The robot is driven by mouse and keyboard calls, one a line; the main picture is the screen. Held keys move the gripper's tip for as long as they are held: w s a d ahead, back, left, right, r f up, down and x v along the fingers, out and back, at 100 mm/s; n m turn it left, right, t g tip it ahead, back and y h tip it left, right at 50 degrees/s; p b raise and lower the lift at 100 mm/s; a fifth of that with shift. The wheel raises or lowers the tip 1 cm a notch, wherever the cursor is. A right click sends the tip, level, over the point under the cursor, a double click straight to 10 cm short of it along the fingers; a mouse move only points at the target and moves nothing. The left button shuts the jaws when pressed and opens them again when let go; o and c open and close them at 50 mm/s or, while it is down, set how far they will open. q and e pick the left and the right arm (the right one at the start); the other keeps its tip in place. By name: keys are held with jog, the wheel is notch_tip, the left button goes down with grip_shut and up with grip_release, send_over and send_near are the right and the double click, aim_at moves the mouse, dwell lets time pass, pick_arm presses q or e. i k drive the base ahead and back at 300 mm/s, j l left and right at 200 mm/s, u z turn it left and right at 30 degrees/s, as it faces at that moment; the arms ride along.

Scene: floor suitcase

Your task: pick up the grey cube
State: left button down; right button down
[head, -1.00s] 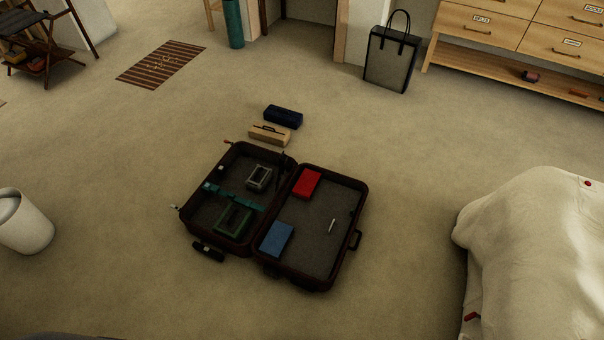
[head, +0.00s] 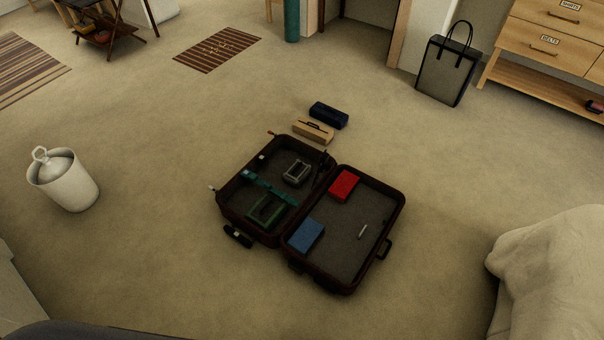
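A small grey boxy object (head: 297,172) lies in the left half of the open suitcase (head: 226,214). It looks like a hollow frame, and I cannot tell whether it is the grey cube. No other grey cube shows clearly. A green frame-like object (head: 266,209) and a teal strap (head: 268,187) are in the same half. The right half holds a red block (head: 343,185), a blue block (head: 306,233) and a small pale stick (head: 362,231). Neither of my grippers is in view.
A tan case (head: 313,131) and a navy case (head: 328,115) lie behind the suitcase. A white bin (head: 68,185) stands left, a black-edged bag (head: 445,70) and a drawer unit (head: 556,40) back right. A draped pale form (head: 555,270) is at right.

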aim_at(297, 172)
jog(key=i+j+u, duration=0.6)
jog(key=u, duration=0.2)
jog(key=i+j+u, duration=0.1)
jog(key=i+u, duration=0.3)
jog(key=i+j+u, duration=0.25)
jog(key=i, duration=0.6)
jog(key=i+j+u, duration=0.2)
jog(key=i, duration=0.65)
jog(key=i+l+z, duration=0.1)
jog(key=i+z, duration=0.15)
jog(key=z, duration=0.2)
jog(key=i+z, duration=0.25)
jog(key=z, duration=0.2)
jog(key=i+j+z, duration=0.15)
jog(key=z, duration=0.3)
jog(key=i+j+z, duration=0.2)
jog(key=i+z, duration=0.35)
jog(key=z, duration=0.3)
jog(key=i+j+z, duration=0.1)
jog(key=z, duration=0.3)
jog(key=i+j+z, duration=0.1)
jog(key=z, duration=0.3)
jog(key=j+z, duration=0.2)
jog(key=z, duration=0.25)
jog(key=j+z, duration=0.2)
jog(key=z, duration=0.2)
jog(key=i, duration=0.05)
